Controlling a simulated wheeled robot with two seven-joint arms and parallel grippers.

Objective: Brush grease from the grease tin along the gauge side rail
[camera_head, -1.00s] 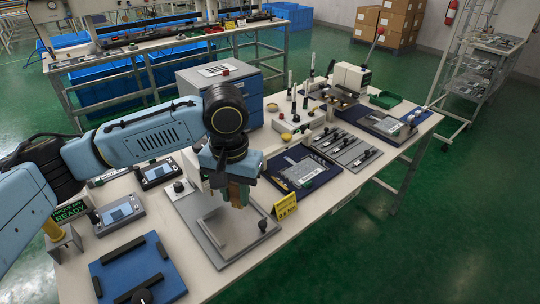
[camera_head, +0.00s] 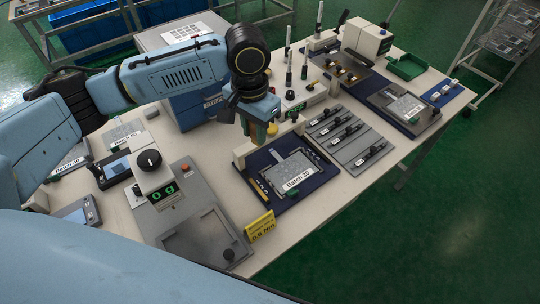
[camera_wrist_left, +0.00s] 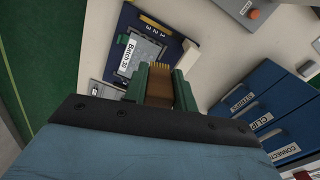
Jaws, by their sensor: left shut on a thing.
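My left gripper (camera_head: 257,133) is shut on a brown brush (camera_wrist_left: 185,93). In the left wrist view the brush sits between the green fingers with its pale bristles pointing away. In the head view it hangs over the back edge of the blue board (camera_head: 322,172) with the "Batch 30" plate (camera_head: 292,170). I cannot tell which part is the gauge side rail; a yellow marked strip (camera_head: 262,187) runs along the board's left edge. My right gripper is not in view.
A grey device with a knob and green display (camera_head: 162,193) and a yellow sign (camera_head: 261,226) stand at the left front. Grey clamp plates (camera_head: 350,140) lie right of the board. Blue drawers (camera_wrist_left: 255,115) stand behind. Upright tools (camera_head: 304,65) stand at the back.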

